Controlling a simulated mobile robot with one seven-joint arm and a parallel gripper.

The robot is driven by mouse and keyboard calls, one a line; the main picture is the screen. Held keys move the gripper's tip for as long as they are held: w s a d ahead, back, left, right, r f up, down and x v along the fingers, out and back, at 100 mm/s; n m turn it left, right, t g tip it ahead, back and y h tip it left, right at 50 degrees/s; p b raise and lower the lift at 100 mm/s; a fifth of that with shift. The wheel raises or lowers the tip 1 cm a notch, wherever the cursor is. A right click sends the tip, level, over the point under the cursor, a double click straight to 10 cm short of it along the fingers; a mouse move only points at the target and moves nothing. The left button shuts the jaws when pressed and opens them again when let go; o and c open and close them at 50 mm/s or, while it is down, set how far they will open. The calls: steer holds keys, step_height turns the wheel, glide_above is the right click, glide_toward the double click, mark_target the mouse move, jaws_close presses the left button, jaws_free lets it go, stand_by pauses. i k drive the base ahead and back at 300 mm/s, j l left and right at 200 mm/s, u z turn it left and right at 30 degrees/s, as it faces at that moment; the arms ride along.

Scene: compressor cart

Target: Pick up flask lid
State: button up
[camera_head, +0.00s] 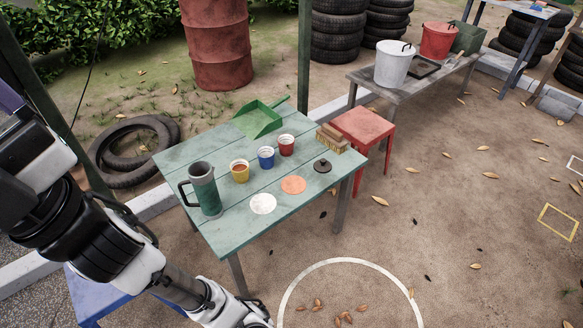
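A small dark round lid with a knob on top (322,165), which looks like the flask lid, lies on the right part of the green table (240,225). It sits flat and nothing touches it. A dark green flask with a handle (204,190) stands upright at the table's left side, its top uncovered. My arm reaches from the left edge down to the bottom edge, in front of the table. My gripper is not visible; the arm runs out of the picture at the bottom.
Yellow (240,173), blue (266,158) and red (286,146) cups stand mid-table. A white disc (263,204) and an orange disc (293,185) lie nearer the front. A brush (331,139) is behind the lid. A green dustpan (258,120) lies behind. A red stool (364,126) adjoins the right.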

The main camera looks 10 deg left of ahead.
mark_target(322, 166)
steer(key=i+l+u, duration=0.3)
steer(key=l, duration=0.4)
steer(key=i+l+u, duration=0.35)
steer(key=l, duration=0.4)
steer(key=i+l+u, duration=0.15)
steer(key=l, duration=0.3)
steer(key=i+l+u, duration=0.15)
steer(key=l, duration=0.25)
